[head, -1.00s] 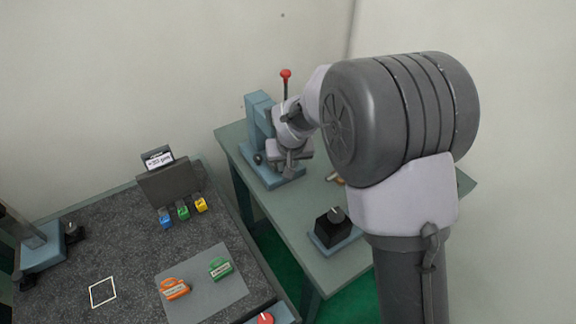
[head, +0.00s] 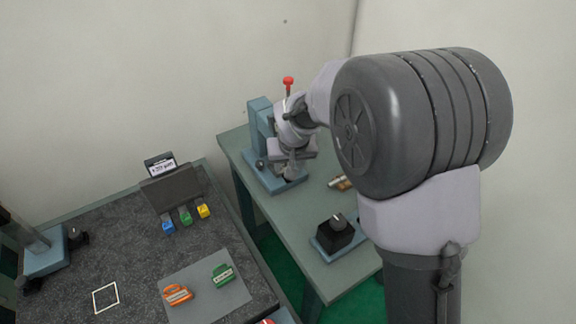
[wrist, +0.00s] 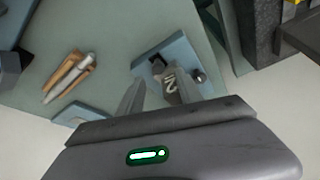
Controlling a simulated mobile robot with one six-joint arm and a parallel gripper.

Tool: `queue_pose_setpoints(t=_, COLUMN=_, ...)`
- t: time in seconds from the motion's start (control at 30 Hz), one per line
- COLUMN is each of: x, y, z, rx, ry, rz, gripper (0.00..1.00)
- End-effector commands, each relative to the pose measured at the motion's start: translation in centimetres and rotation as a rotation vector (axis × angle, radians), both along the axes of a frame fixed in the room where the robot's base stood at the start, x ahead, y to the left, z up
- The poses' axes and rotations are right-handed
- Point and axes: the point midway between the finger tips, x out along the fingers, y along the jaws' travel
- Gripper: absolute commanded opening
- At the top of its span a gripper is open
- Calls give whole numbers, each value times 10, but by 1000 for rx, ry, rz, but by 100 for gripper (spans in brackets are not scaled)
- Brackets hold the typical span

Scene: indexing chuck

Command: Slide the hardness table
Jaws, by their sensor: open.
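The blue bench device (head: 261,128) with a red-knobbed lever stands on the green bench at the back. My gripper (head: 293,165) is at its front, over its blue base plate (head: 270,183). In the wrist view the open fingers of my gripper (wrist: 160,92) point at the blue base (wrist: 176,50). A grey round part with a pale marking (wrist: 172,82) shows between or just beyond the fingertips; I cannot tell if they touch it. A small dark knob (wrist: 199,76) sits beside it. Which part is the hardness table is not clear, as my gripper hides much of the device.
Brass-coloured and grey rods (wrist: 68,76) lie on the bench beside the device. A black block with a knob (head: 336,231) stands nearer. The dark left table holds an orange clip (head: 177,294), a green clip (head: 223,275) and a sign stand (head: 172,188). A gap separates the tables.

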Motion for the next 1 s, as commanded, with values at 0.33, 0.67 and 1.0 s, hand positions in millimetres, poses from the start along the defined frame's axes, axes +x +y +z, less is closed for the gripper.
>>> queue_pose_setpoints(t=0.33, x=-36, y=-7, z=96, rx=1, ry=-4, rz=2, gripper=43)
queue_pose_setpoints(t=0.67, x=-52, y=-10, z=129, rx=1, ry=0, rz=1, gripper=43)
queue_pose_setpoints(t=1.0, x=-52, y=-10, z=128, rx=1, ry=-1, rz=1, gripper=43)
